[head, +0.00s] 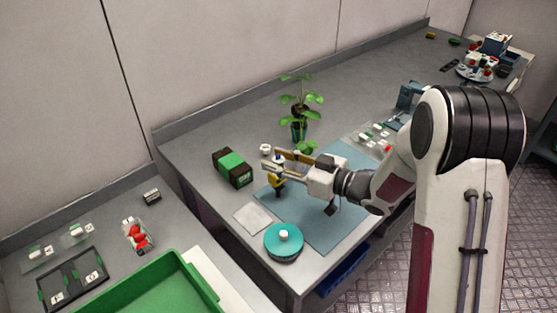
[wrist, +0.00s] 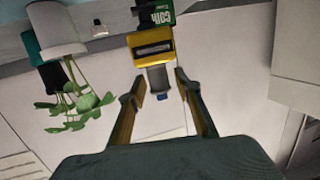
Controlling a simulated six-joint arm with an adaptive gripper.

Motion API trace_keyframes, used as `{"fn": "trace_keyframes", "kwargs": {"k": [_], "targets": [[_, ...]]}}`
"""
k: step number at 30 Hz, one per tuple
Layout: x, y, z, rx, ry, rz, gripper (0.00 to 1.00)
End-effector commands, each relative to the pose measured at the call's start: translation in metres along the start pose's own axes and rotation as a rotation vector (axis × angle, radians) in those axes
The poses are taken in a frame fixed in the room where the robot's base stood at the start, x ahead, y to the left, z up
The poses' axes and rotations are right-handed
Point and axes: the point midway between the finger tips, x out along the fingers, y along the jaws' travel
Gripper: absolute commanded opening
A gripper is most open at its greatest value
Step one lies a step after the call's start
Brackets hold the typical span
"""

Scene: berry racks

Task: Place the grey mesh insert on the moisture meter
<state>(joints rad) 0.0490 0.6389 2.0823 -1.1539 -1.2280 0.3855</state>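My gripper (head: 270,160) is over the near part of the bench in the head view. In the wrist view its two fingers (wrist: 160,88) are apart, with no object clearly held between them. A yellow and black device (head: 277,184), likely the moisture meter, is just below the fingers in the head view. In the wrist view the yellow body (wrist: 153,48) has a dark slot, and a grey end piece with a blue tip reaches toward the gap between the fingertips. I cannot make out the grey mesh insert for certain.
A black and green box (head: 232,168) stands left of my gripper, and a potted plant (head: 299,130) stands behind it. A round teal container (head: 284,243) and a pale square sheet (head: 251,218) are nearer. A green tray (head: 150,285) is at lower left. The blue mat (head: 322,232) has free room.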

Motion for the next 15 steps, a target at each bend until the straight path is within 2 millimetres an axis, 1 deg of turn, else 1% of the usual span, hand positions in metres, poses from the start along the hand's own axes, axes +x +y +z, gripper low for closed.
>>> {"fn": "trace_keyframes", "kwargs": {"k": [9, 15], "targets": [[0.000, 0.000, -0.003, -0.001, 0.000, 0.000, 0.33], [-0.015, 0.001, -0.003, 0.001, 0.000, 0.003, 0.33]]}}
